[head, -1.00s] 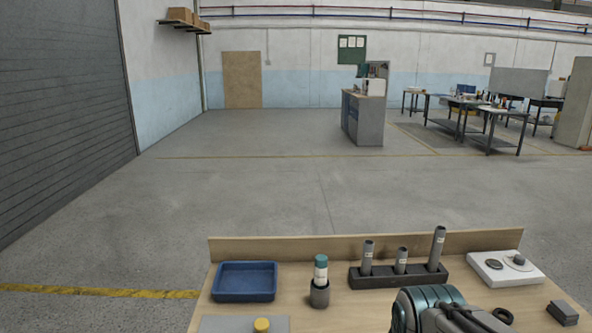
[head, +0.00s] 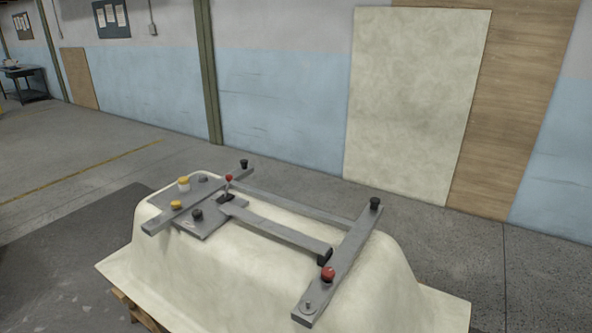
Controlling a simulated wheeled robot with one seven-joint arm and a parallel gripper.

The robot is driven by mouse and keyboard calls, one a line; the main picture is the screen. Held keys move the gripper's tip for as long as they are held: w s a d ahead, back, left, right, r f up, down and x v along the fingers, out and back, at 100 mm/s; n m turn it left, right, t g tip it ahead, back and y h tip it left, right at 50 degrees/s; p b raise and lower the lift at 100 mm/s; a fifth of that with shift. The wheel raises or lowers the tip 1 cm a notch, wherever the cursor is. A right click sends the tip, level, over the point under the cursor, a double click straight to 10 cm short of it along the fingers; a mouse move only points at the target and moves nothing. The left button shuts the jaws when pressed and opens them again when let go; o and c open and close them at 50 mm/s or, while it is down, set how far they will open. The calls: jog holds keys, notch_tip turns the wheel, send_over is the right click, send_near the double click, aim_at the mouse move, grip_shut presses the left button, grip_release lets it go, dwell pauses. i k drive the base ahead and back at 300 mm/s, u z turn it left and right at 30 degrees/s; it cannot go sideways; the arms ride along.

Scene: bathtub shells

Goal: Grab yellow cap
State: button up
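An upturned cream bathtub shell (head: 250,269) stands in the lower middle of the head view. A grey metal frame (head: 275,232) lies across its top. At the frame's left end are a low yellow cap (head: 176,204) and, just behind it, a pale cylinder with a yellow top (head: 183,184). Both look upright, and nothing is touching them. My gripper is out of view.
A red knob (head: 327,273) and a black knob (head: 375,203) sit on the frame's right bar. A red-topped lever (head: 228,179) and more black knobs are at the left end. A wooden pallet (head: 138,311) shows under the shell. Open floor (head: 80,170) lies to the left.

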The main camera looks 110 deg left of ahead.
aim_at(183, 180)
jog(key=u, duration=4.8)
jog(key=i, duration=1.35)
jog(key=z, duration=0.35)
jog(key=i, duration=1.45)
jog(key=z, duration=0.25)
